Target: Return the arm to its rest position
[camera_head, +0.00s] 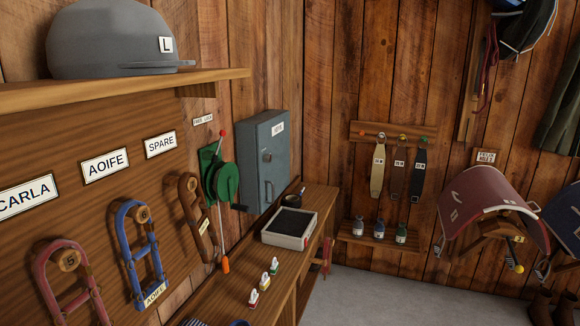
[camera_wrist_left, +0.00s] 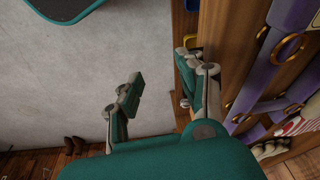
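My left gripper (camera_wrist_left: 160,84) shows in the left wrist view, with its two teal and grey fingers spread apart. Only bare floor and the edge of the wooden furniture show behind the gap, and nothing is between the fingers. The right finger is close to the wooden edge in the picture; I cannot tell whether it touches. Neither arm shows in the head view, and my right gripper is in no view.
A wooden counter (camera_head: 318,202) runs along the left wall with a tray (camera_head: 290,228) and several small clips. Bridles hang above it, beside a grey cabinet (camera_head: 264,160). A saddle (camera_head: 490,205) hangs at right.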

